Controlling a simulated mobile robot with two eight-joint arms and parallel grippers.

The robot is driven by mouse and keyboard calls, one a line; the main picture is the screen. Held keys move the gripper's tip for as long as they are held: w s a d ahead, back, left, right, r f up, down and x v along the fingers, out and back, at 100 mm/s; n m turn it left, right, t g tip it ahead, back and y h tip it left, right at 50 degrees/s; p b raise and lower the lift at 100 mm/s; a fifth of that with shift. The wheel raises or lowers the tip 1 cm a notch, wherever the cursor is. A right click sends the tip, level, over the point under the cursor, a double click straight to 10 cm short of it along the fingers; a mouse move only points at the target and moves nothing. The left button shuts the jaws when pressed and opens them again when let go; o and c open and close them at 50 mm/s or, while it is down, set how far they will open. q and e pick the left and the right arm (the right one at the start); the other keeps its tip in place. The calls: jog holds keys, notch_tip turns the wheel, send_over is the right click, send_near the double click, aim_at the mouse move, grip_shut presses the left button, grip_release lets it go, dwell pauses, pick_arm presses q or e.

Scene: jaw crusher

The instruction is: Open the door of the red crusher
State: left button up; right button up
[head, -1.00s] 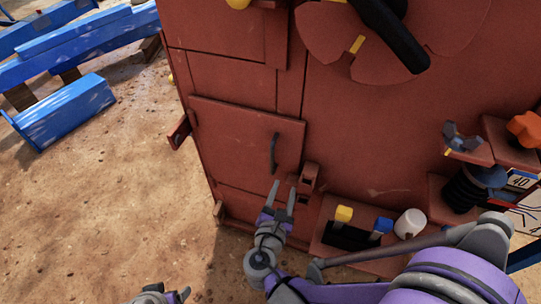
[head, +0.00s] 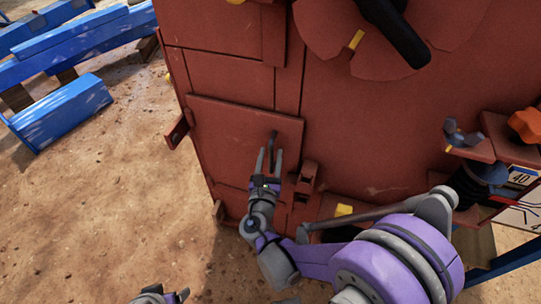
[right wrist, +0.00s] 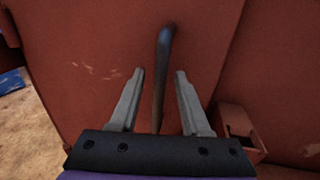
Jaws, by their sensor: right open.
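The red crusher (head: 400,130) stands in front of me. Its square door (head: 225,130) is on the left part of its front and looks closed. A dark upright handle (head: 273,142) is near the door's right edge; its lower part is behind my gripper in the head view. My right gripper (head: 269,162) is open at the handle. In the right wrist view the handle (right wrist: 162,75) shows between the two spread fingers (right wrist: 158,78), with space on both sides. My left gripper (head: 172,296) is only partly in view at the bottom edge, away from the crusher.
A ledge with a yellow block (head: 344,210) is right of the door, partly hidden by my right arm. A small red bracket (head: 307,176) juts out beside the door. Blue beams (head: 70,105) lie at the left. Sandy ground left of the crusher is clear.

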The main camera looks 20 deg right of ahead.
jog(key=shift+w, duration=0.2)
jog(key=shift+c, duration=0.2)
grip_shut()
dwell(1.2)
